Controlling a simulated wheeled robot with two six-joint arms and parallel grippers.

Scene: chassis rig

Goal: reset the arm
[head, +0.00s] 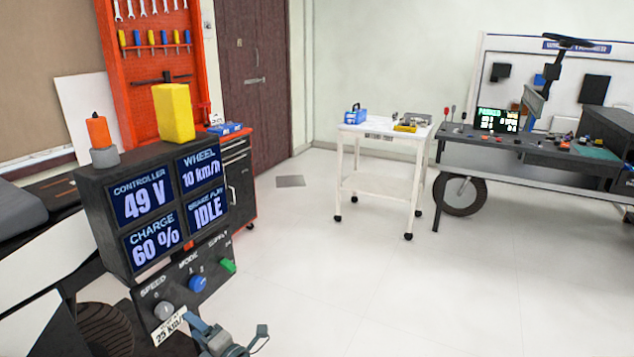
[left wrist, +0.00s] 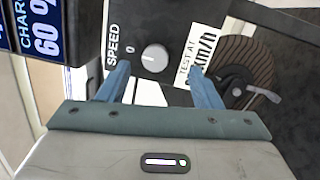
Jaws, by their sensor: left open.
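My left gripper (head: 228,328) is at the bottom of the head view, in front of the lower edge of the control panel (head: 215,290). Its two blue-grey fingers (left wrist: 160,72) stand apart in the left wrist view, with nothing between them. Beyond them is the grey speed knob (left wrist: 154,56), which also shows in the head view (head: 163,309). The fingers appear apart from the knob. A white label reading "TEST AT" (left wrist: 200,55) is beside it, partly hidden by a finger. My right gripper is not in view.
A display box (head: 165,175) reads 49 V, 10 km/h, 60 % and IDLE. Blue (head: 197,284) and green (head: 228,266) knobs sit on the panel. A yellow block (head: 175,112) stands on top. A dark wheel (left wrist: 240,75) is close by. A white cart (head: 378,186) stands beyond clear floor.

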